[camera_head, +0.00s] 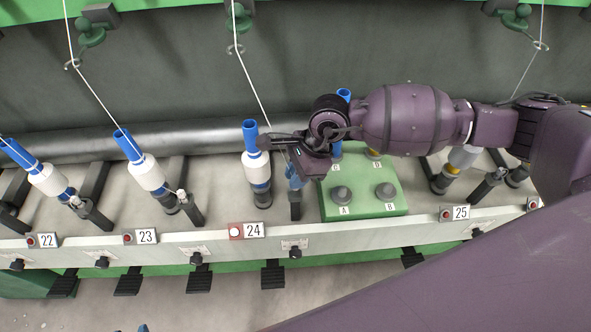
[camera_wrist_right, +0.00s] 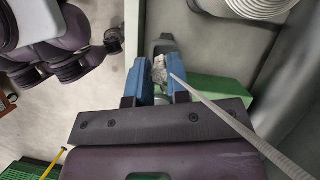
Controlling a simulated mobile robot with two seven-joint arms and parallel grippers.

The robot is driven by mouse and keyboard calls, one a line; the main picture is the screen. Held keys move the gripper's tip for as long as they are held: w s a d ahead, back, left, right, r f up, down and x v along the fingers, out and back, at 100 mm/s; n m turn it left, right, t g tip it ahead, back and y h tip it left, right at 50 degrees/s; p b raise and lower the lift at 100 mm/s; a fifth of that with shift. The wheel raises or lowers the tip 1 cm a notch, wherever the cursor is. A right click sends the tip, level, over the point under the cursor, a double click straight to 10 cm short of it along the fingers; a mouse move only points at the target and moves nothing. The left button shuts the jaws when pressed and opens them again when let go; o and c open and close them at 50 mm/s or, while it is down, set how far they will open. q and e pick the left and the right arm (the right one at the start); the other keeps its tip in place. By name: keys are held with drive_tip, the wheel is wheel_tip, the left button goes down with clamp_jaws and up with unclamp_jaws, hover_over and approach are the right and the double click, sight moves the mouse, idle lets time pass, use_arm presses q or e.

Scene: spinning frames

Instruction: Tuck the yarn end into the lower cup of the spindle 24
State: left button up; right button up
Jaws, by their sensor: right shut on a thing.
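Spindle 24 (camera_head: 256,168) stands behind the 24 label, with a blue tube top, a white yarn package and a dark lower cup (camera_head: 263,199). My right gripper (camera_head: 294,178) is just right of it, blue fingers pointing down, shut on the yarn. The white yarn (camera_head: 252,84) runs from the guide above down to this gripper. In the right wrist view the yarn (camera_wrist_right: 225,115) leaves the blue fingers (camera_wrist_right: 160,80) toward the lower right; a pale lump shows between the fingers. A small blue tip (camera_head: 143,328) at the bottom edge may be my left gripper; its jaws are hidden.
A green box (camera_head: 363,208) with knobs lettered A, B and C stands right of spindle 24. Spindle 23 (camera_head: 146,172) is to the left. A dark post (camera_head: 295,206) stands under the right gripper. The lamp (camera_head: 235,232) beside label 24 is lit.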

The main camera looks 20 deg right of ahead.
drive_tip(key=shift+f, duration=0.75)
drive_tip(key=shift+f+b, duration=0.45)
drive_tip(key=shift+f, duration=0.15)
drive_tip(key=o, duration=0.7)
drive_tip(key=shift+r, duration=0.1)
